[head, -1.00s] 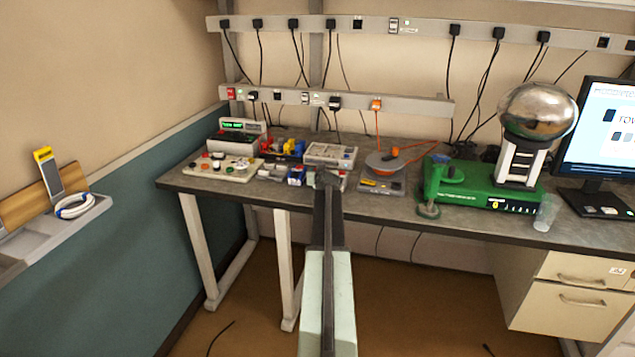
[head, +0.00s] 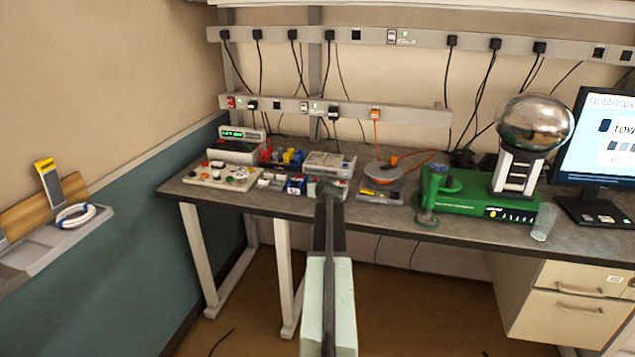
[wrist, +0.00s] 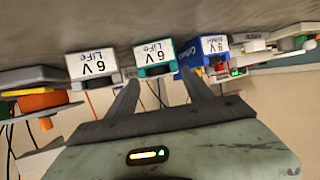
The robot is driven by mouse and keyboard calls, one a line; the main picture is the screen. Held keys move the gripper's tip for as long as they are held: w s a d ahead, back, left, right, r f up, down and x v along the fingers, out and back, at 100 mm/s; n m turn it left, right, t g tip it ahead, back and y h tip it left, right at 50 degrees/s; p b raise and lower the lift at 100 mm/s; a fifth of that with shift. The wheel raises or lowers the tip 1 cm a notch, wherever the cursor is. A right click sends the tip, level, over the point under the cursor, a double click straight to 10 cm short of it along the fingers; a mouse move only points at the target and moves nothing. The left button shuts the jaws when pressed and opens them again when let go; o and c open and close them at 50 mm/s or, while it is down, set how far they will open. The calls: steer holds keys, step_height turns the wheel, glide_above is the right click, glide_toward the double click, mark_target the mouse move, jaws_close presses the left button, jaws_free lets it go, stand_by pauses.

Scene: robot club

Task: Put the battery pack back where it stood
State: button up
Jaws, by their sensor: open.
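Three battery packs stand in a row in the wrist view, which looks upside down. A white pack (wrist: 94,67) reads 6V LiFe, a teal pack (wrist: 155,58) reads 6V LiFe, and a blue pack (wrist: 205,50) reads 9V NiMH. My gripper (wrist: 159,77) is open, with its fingertips on either side of the teal pack's near end. I cannot tell whether they touch it. In the head view my gripper (head: 328,190) is at the bench's front edge, right of the blue pack (head: 297,185), and hides most of the teal pack.
The bench (head: 260,205) is crowded. A control board (head: 222,175) lies left, a grey box (head: 330,164) behind my gripper, and an orange-reel device (head: 381,182) to its right. A green machine (head: 480,198) and a clear cup (head: 543,222) stand further right.

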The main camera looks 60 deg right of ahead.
steer(key=p+v, duration=0.2)
steer(key=v, duration=0.5)
steer(key=shift+s+a+r, duration=0.15)
steer(key=shift+s+a, duration=0.1)
steer(key=shift+a, duration=0.05)
steer(key=w+a+f+n+y, duration=0.25)
steer(key=w+a, duration=0.35)
steer(key=a, duration=0.5)
steer(key=w+a+f+n+y, duration=0.1)
steer(key=w+a+f+y, duration=0.15)
steer(key=w+a, duration=0.55)
steer(key=w+a+f+n+y, duration=0.1)
steer(key=w+a+f+y, duration=0.2)
steer(key=a, duration=1)
steer(key=a+f+n+g+y, duration=0.2)
steer(key=a+f+n+g, duration=0.15)
steer(key=a, duration=1.55)
steer(key=s+a+f+n+g, duration=0.1)
steer(key=s+a, duration=0.3)
steer(key=a, duration=0.6)
steer(key=s+a+f+n+g, duration=0.1)
steer(key=s+a+g, duration=0.3)
steer(key=a, duration=0.7)
steer(key=shift+s+f, duration=0.6)
steer(key=shift+s, duration=0.2)
steer(key=shift+r+p, duration=1.1)
steer(key=shift+p, duration=0.1)
